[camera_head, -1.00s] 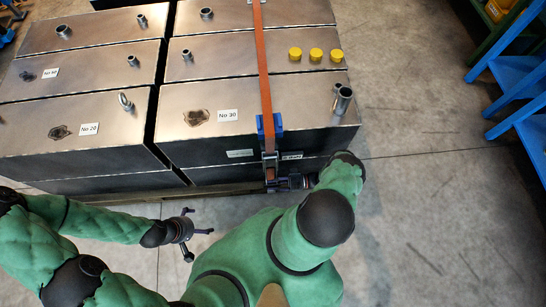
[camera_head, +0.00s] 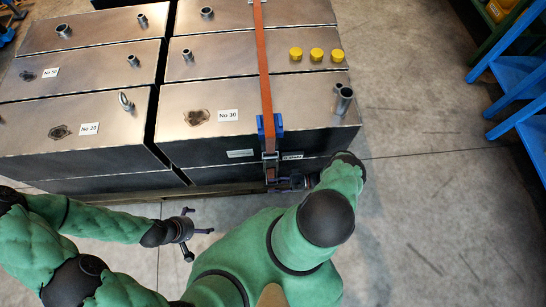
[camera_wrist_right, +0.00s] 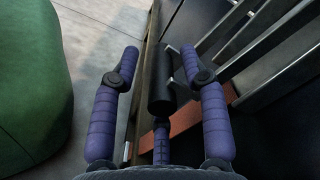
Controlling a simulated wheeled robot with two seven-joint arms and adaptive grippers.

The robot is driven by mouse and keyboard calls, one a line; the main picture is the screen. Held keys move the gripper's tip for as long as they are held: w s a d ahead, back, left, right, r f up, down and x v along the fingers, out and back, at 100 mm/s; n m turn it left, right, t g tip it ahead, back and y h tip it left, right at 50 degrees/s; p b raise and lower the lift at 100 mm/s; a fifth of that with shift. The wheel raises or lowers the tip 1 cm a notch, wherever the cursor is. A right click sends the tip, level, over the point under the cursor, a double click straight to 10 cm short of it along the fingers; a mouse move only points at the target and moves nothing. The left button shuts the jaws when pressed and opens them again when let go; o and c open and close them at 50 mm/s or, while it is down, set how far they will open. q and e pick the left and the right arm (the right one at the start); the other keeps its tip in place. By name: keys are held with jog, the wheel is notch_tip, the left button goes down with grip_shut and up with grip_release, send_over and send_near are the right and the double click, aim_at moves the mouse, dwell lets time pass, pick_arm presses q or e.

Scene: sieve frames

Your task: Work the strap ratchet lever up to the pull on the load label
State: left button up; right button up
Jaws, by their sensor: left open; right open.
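The orange strap (camera_head: 263,70) runs over the tank marked No 30 and across a blue corner protector (camera_head: 270,128). The metal ratchet (camera_head: 270,160) hangs on the tank's front face below the protector. Contact is unclear. Orange strap (camera_wrist_right: 185,120) shows beyond. My left gripper (camera_head: 192,232) is open and empty, above the floor left of the ratchet.
Metal tanks stand close together on a pallet (camera_head: 226,189). Three yellow caps (camera_head: 316,55) and a pipe stub (camera_head: 344,100) are on top at right. The concrete floor (camera_head: 430,190) between is clear.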

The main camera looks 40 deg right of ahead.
jog(key=v, duration=1.1)
jog(key=shift+s, duration=0.2)
jog(key=shift+d+f, duration=0.1)
